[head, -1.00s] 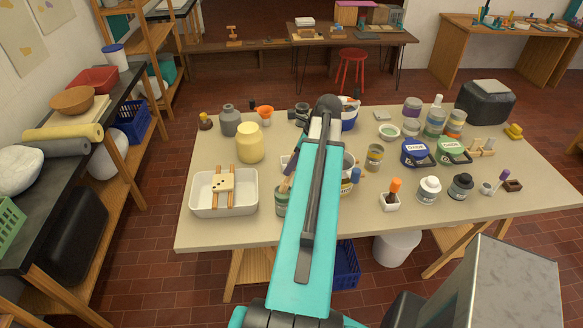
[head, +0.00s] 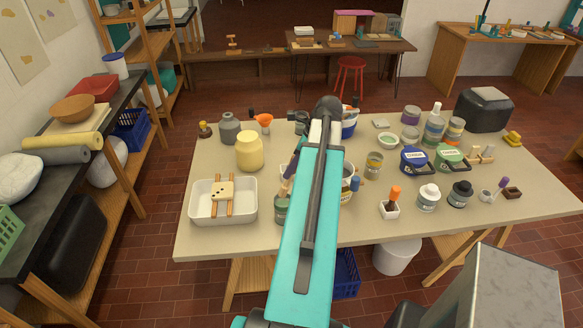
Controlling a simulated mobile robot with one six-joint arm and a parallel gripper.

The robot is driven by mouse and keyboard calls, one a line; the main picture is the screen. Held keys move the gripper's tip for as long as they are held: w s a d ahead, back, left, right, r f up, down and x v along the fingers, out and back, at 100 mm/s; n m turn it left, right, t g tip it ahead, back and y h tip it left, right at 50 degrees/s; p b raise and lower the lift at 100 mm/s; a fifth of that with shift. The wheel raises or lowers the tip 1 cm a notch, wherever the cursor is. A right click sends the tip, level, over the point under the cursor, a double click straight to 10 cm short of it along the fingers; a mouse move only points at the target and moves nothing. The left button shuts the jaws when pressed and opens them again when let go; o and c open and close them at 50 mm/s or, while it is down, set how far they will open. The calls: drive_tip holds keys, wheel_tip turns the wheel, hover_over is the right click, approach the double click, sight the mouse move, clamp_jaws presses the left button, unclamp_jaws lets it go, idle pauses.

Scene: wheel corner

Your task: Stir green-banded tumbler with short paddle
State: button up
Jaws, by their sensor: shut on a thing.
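My teal arm crosses the middle of the head view and hides my gripper, along with whatever it holds. A small tumbler with an olive-green band (head: 374,165) stands upright on the table, just right of my arm. A dark green container (head: 281,208) stands left of my arm, partly covered by it, with handles rising above it. I cannot tell for sure which of these is the green-banded tumbler. A dark slanted piece (head: 294,163) shows at my arm's left edge, too small to identify. The short paddle cannot be made out.
A white tray (head: 196,206) with a dotted block stands at the left front. A yellow jar (head: 249,151) is behind it. The table's front left corner is bare.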

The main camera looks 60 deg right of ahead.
drive_tip(key=shift+r, duration=0.15)
drive_tip(key=shift+r, duration=2.1)
drive_tip(key=shift+s, duration=0.15)
